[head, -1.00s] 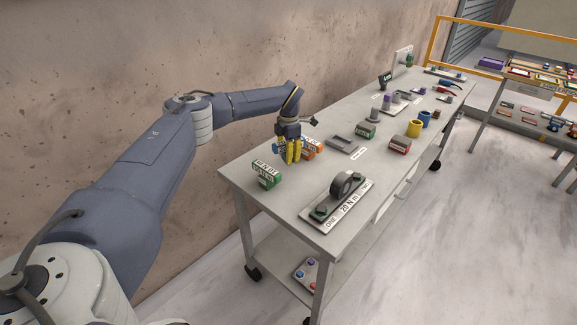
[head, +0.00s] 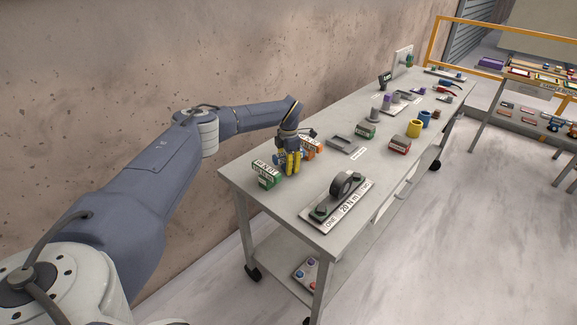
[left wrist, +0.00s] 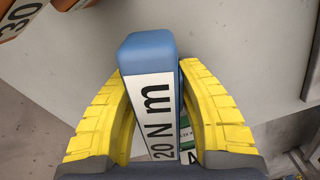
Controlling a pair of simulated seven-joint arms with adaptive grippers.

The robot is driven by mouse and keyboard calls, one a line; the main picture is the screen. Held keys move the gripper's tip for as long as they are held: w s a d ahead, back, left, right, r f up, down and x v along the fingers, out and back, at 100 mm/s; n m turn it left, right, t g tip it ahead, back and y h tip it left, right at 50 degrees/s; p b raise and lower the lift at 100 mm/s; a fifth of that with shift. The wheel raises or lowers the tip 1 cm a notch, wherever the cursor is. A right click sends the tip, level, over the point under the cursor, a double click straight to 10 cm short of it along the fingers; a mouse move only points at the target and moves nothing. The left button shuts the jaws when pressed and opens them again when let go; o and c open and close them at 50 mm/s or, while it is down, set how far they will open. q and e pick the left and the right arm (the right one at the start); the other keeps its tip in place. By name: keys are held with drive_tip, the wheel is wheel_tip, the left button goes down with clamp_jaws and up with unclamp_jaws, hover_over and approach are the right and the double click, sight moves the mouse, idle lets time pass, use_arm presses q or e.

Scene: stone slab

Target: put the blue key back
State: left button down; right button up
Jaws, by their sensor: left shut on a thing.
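My left gripper (head: 290,170) is low over the near left part of the grey table, between a green labelled block (head: 266,172) and an orange labelled block (head: 312,147). In the left wrist view its yellow fingers (left wrist: 160,105) are shut on the blue key (left wrist: 148,50), a blue block with a white label reading "20 N m". In the head view the fingers mostly hide the key. I cannot tell whether the key touches the table. A plate marked "ONE 20 N m" (head: 347,208) with a dark ring lies at the table's near end. My right gripper is not in view.
The wall runs close along the table's left side.

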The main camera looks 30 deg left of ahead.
use_arm(q)
drive_tip(key=c, duration=0.9)
unclamp_jaws()
drive_tip(key=shift+c, duration=0.2)
wheel_tip(320, 180, up, 12)
drive_tip(key=shift+r, duration=0.1)
drive_tip(key=shift+s, duration=0.1)
